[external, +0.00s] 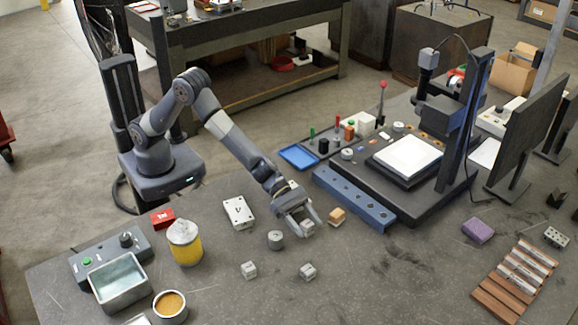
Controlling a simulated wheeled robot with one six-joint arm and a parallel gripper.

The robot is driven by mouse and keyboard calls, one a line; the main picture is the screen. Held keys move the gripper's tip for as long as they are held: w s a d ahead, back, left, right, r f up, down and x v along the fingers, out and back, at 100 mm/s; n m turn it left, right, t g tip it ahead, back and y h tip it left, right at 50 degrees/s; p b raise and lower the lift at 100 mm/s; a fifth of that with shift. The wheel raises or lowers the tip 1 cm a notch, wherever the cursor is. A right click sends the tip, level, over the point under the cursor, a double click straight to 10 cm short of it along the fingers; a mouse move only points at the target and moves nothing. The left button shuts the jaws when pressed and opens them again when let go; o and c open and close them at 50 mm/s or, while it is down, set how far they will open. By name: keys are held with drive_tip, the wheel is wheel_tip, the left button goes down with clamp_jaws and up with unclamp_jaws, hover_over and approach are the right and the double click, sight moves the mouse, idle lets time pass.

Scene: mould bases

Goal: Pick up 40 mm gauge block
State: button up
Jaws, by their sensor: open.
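Small grey metal blocks lie on the dark bench: one at the front left (249,269), one at the front right (308,271), and what looks like another block (307,227) at my gripper's jaws. Their markings are too small to read, so I cannot tell which is the 40 mm gauge block. My gripper (304,230) is open and points down close to the bench. The block at the jaws appears between or just under the fingers, partly hidden by them. I cannot tell whether they touch it.
A grey cylinder (275,240) stands just left of my gripper, and a tan block (337,215) lies just right. A white plate (239,212) lies behind left. A blue rail with holes (352,199) borders the measuring stand. A yellow container (185,246) stands left. The front middle bench is mostly clear.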

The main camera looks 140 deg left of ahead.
drive_tip(key=shift+w, duration=0.2)
clamp_jaws()
idle(0.5)
